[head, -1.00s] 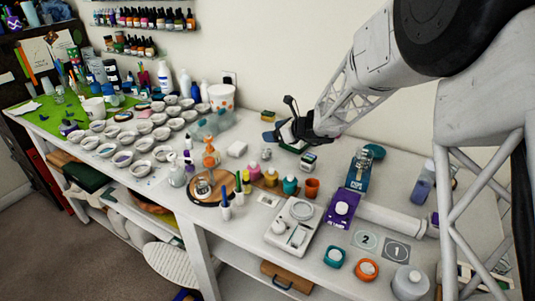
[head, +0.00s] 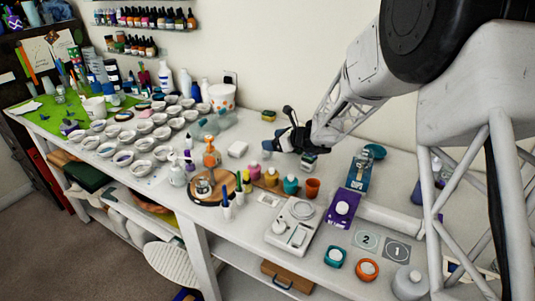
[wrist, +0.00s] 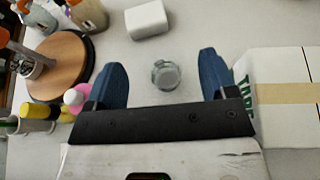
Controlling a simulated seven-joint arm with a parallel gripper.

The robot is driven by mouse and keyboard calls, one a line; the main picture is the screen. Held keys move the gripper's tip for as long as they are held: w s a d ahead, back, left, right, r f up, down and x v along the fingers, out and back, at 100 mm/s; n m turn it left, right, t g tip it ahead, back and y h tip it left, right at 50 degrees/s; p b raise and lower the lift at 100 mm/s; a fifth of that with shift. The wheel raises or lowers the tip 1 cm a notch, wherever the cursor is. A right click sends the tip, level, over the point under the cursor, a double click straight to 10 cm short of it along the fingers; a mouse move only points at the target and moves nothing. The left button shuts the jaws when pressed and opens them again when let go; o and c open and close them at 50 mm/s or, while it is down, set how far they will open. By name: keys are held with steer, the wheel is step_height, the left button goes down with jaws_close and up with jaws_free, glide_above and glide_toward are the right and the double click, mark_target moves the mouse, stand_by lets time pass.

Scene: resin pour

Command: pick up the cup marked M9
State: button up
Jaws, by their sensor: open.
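Several small white cups (head: 144,127) stand in rows on the left half of the table in the head view. Some hold coloured or dark contents. No M9 mark can be read on any of them, so I cannot tell which is that cup. My gripper (wrist: 160,62) is open and empty in the wrist view, its blue fingertips apart. A small clear glass jar (wrist: 165,75) shows between the fingers, apparently on the table below them. In the head view my gripper is over the back of the table, well right of the cups.
A white block (wrist: 147,20) and a wooden turntable (wrist: 58,62) with bottles lie beyond and left of the fingers. A taped white box (wrist: 285,92) is close on the right.

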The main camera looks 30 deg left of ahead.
steer(key=shift+f, duration=0.1)
step_height(320, 180, down, 3)
steer(key=shift+f, duration=0.15)
steer(key=shift+x, duration=0.95)
steer(key=shift+a+f, duration=0.15)
steer(key=shift+a, duration=0.4)
steer(key=c, duration=1)
